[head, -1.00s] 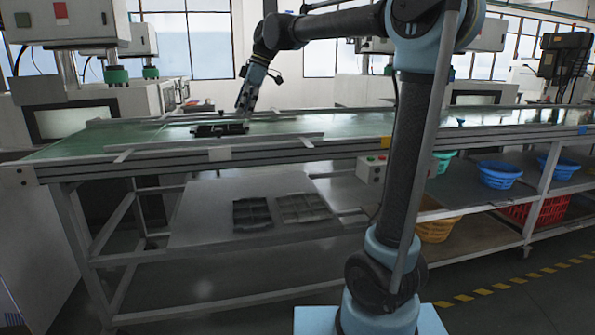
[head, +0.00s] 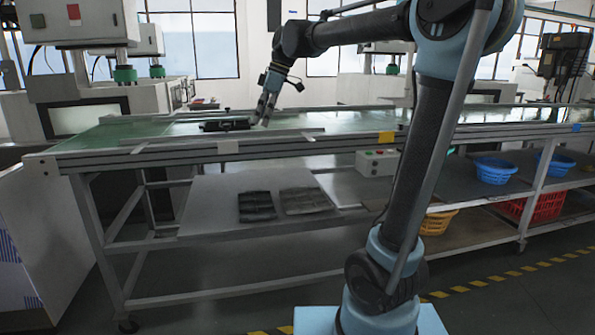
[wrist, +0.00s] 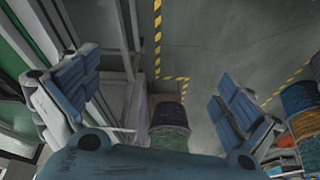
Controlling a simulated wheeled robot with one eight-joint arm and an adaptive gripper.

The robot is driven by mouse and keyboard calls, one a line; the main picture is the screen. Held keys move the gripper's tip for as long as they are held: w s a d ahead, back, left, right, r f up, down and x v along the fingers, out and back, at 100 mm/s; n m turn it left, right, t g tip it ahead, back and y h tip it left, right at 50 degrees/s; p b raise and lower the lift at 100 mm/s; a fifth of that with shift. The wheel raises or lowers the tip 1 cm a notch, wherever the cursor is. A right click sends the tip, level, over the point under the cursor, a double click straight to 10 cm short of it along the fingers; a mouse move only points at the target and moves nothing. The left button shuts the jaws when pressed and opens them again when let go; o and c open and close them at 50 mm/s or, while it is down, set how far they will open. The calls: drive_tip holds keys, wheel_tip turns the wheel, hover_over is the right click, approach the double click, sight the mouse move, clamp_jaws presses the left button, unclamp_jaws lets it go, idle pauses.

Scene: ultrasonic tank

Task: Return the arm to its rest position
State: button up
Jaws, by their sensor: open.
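My arm reaches left above the green-topped conveyor table (head: 300,123) in the head view, bent at the elbow and wrist. My gripper (head: 260,120) points down near the tabletop, just right of a flat black object (head: 225,124). A gap from that object seems to show, but I cannot tell its height over the table. In the wrist view my gripper (wrist: 155,85) is open, its two blue-padded fingers wide apart with nothing between them.
Two dark trays (head: 257,206) (head: 305,200) lie on the lower shelf. A control box (head: 377,163) hangs at the table's front. Blue (head: 493,170), yellow (head: 437,222) and red (head: 543,207) baskets sit at right. Machines stand behind the table. Open floor lies in front.

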drive_tip(key=s+d+f+m+t+h, duration=0.1)
drive_tip(key=s+d+f+m, duration=0.4)
drive_tip(key=d+f, duration=0.3)
drive_tip(key=s+d+f+m+t+h, duration=0.1)
drive_tip(key=s+d+f+m, duration=0.4)
drive_tip(key=d, duration=0.6)
drive_tip(key=s+d+f+m+h, duration=0.1)
drive_tip(key=s+d+f+m, duration=0.3)
drive_tip(key=f, duration=0.5)
drive_tip(key=s+d+f+m+h, duration=0.1)
drive_tip(key=s+d+f+m, duration=0.3)
drive_tip(key=s+d+f, duration=0.3)
wheel_tip(320, 180, down, 2)
drive_tip(key=shift+s+d+t, duration=0.2)
drive_tip(key=shift+s+t, duration=0.1)
drive_tip(key=shift+s, duration=0.8)
drive_tip(key=shift+w+f, duration=0.2)
drive_tip(key=shift+w, duration=0.3)
